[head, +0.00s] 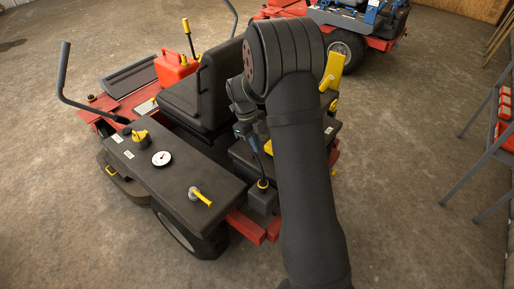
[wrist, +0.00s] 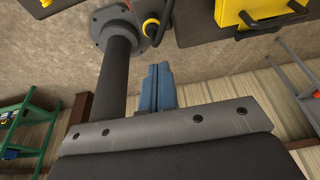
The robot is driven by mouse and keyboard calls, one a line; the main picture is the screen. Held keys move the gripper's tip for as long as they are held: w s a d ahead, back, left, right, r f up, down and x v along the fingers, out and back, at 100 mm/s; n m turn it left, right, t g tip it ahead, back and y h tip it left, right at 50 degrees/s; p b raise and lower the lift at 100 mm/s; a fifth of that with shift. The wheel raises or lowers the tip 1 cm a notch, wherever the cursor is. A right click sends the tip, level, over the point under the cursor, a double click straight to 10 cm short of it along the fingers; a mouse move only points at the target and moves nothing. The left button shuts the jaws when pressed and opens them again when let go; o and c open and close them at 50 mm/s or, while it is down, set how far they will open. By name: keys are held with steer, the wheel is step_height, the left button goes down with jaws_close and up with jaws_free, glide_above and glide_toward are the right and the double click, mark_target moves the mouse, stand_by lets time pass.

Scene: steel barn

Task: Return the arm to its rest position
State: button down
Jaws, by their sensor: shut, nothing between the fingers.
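My arm rises from the bottom of the head view and bends over at the top, in front of the black seat. My gripper (head: 255,146) hangs at the left side of the arm, over the rear of the red and black mower (head: 185,165). In the wrist view, the blue fingers of my gripper (wrist: 157,72) lie side by side, closed, with nothing held. The arm hides part of the mower's right rear.
The mower carries a black seat (head: 196,100), a red can (head: 175,67), a dial (head: 161,158) and a yellow handle (head: 202,197). Another machine (head: 345,40) stands behind. A grey rack (head: 483,120) stands at right. The concrete floor is clear around the mower.

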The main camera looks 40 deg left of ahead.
steer(key=x, duration=1)
steer(key=shift+f, duration=0.3)
step_height(320, 180, up, 30)
steer(key=s+d+y, duration=0.1)
steer(key=y, duration=0.2)
steer(key=shift+s+d+r, duration=0.2)
steer(key=shift+s+d, duration=0.05)
steer(key=shift+d, duration=0.05)
stand_by(1.9)
